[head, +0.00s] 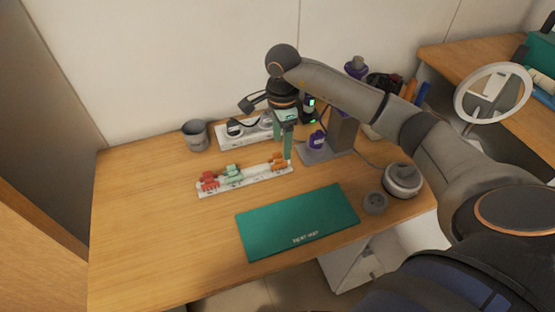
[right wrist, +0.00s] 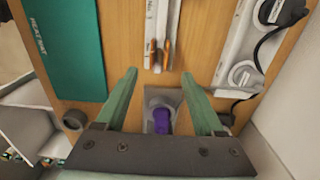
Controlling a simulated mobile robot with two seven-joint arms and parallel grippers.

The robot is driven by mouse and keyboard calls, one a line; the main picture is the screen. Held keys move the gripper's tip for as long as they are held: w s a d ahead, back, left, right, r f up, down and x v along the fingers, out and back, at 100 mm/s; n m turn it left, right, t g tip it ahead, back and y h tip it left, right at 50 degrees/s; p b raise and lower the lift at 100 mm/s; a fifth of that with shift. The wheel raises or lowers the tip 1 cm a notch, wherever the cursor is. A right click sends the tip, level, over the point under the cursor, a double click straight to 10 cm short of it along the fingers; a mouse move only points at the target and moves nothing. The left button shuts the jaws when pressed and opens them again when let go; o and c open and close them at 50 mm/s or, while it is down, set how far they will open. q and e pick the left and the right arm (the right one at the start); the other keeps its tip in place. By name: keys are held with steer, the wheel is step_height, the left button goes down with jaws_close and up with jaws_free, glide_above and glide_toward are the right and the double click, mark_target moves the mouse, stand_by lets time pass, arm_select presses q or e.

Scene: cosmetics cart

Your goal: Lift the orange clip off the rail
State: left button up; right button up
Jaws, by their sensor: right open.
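The white rail (head: 247,179) lies on the wooden table and holds a red clip (head: 209,181), a mint-green clip (head: 232,173) and, at its right end, the orange clip (head: 278,162). In the right wrist view the orange clip (right wrist: 167,54) shows on the end of the rail (right wrist: 160,18), just beyond the fingertips. My right gripper (head: 288,153) has green fingers, points down and hovers beside the rail's right end. In the right wrist view the right gripper (right wrist: 159,76) is open with nothing between its fingers. My left gripper is not in view.
A teal mat (head: 296,221) lies in front of the rail. Behind it are a power strip (head: 236,131) with plugs and a grey cup (head: 196,134). A grey stand with a purple item (right wrist: 161,121) is close to the gripper. The table's left side is clear.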

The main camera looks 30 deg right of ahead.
mark_target(281, 155)
steer(key=shift+s+a+f, duration=0.1)
steer(key=shift+a+f, duration=0.05)
steer(key=shift+f, duration=2.6)
steer(key=shift+c, duration=0.3)
jaws_close()
